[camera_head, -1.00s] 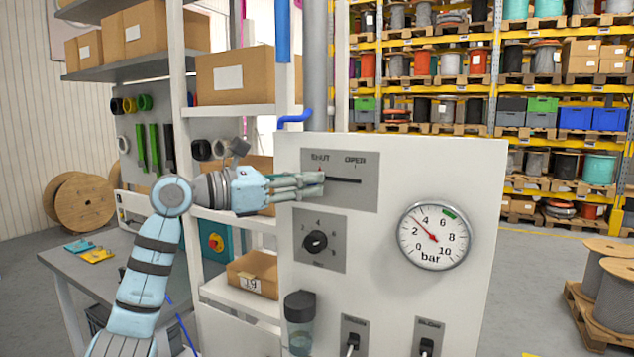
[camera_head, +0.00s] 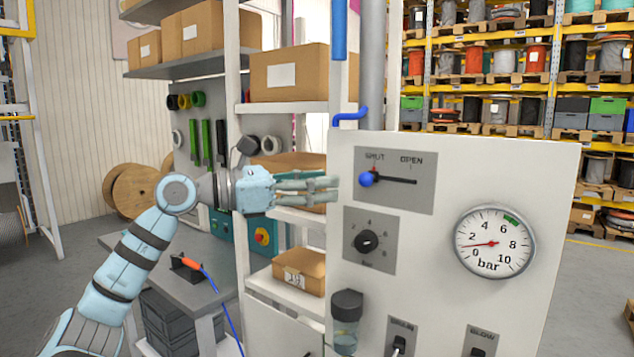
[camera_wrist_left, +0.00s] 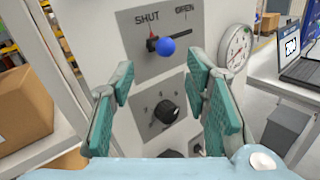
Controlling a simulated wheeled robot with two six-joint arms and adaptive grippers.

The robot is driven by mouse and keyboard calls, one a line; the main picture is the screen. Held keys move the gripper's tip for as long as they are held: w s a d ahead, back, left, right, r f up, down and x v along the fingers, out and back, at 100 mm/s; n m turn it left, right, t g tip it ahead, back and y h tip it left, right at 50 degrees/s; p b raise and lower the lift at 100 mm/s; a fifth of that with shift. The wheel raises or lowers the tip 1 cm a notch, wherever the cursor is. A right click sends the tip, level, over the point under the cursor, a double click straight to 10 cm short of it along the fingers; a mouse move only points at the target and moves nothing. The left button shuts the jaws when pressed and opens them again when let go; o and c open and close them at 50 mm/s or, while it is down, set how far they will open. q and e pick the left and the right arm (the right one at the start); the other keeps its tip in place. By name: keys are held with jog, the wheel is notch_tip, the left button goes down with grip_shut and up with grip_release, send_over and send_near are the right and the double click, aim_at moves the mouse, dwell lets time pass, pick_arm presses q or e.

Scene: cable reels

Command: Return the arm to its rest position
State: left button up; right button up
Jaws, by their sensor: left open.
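My left arm comes in from the left in the head view, with its gripper (camera_head: 325,190) just left of the white panel (camera_head: 480,165). The gripper is open and empty. In the left wrist view its two teal finger pads (camera_wrist_left: 160,100) stand apart, with the panel beyond them. A blue-knobbed lever (camera_head: 366,179) sits at the SHUT end of its slot; the blue knob (camera_wrist_left: 167,46) shows beyond the fingers in the wrist view, apart from them. The right gripper is not in view.
A black dial (camera_head: 366,242), a round gauge (camera_head: 494,242) reading low, and a dark-capped container (camera_head: 346,322) are on the panel. Shelves with cardboard boxes (camera_head: 290,77) stand close behind my left arm. A grey table (camera_head: 210,290) stands at lower left.

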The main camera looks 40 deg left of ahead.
pick_arm(q)
jog(key=shift+d, duration=0.1)
dwell(0.4)
